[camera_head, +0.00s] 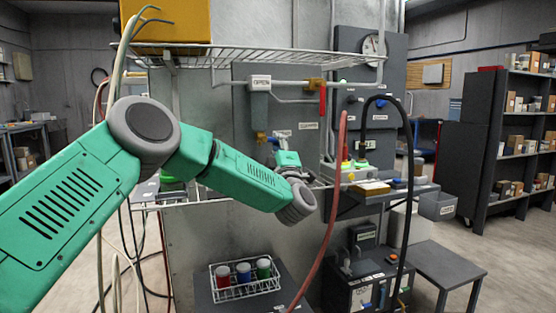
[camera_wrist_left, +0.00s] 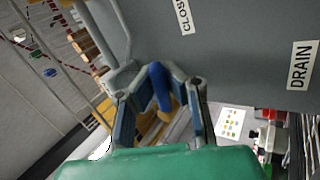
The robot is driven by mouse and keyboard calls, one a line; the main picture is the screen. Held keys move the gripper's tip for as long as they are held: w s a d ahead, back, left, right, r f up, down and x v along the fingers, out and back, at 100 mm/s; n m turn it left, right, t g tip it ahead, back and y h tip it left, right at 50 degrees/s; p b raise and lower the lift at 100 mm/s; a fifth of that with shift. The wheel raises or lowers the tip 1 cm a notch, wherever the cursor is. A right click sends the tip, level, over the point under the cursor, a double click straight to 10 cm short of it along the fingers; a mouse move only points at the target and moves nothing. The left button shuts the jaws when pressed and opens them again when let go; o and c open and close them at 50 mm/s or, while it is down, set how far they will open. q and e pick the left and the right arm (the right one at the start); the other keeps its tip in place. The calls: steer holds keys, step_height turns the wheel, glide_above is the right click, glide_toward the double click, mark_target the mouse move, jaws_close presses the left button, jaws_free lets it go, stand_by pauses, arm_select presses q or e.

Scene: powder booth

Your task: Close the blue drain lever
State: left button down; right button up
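The blue drain lever (camera_wrist_left: 161,88) shows in the left wrist view, between the two fingers of my left gripper (camera_wrist_left: 160,72). In the head view my left gripper (camera_head: 279,136) is small, at the grey panel just right of the brass valve (camera_head: 262,137) under the filter bowl. The lever is mostly hidden by the fingers there. A DRAIN label (camera_wrist_left: 300,65) and a partly cut CLOSED label (camera_wrist_left: 184,15) are on the panel. My right gripper is not in view.
A red lever (camera_head: 322,101) hangs to the upper right of my gripper. A wire shelf (camera_head: 270,58) spans above. A red hose (camera_head: 330,200) and a black hose (camera_head: 408,150) hang at right.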

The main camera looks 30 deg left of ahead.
arm_select(q)
steer(key=shift+f+n+g+y+b, duration=0.1)
steer(key=shift+n+g+y+b, duration=0.95)
steer(key=shift+n, duration=0.95)
steer(key=c, duration=1.7)
jaws_free()
steer(key=shift+c, duration=0.2)
steer(key=shift+o, duration=0.8)
steer(key=shift+s+a+r, duration=0.1)
steer(key=shift+r, duration=0.15)
steer(key=shift+d+f, duration=0.1)
steer(key=shift+d, duration=0.1)
steer(key=v, duration=1.1)
steer(key=shift+s+f, duration=0.2)
steer(key=shift+f, duration=0.1)
steer(key=shift+d, duration=0.15)
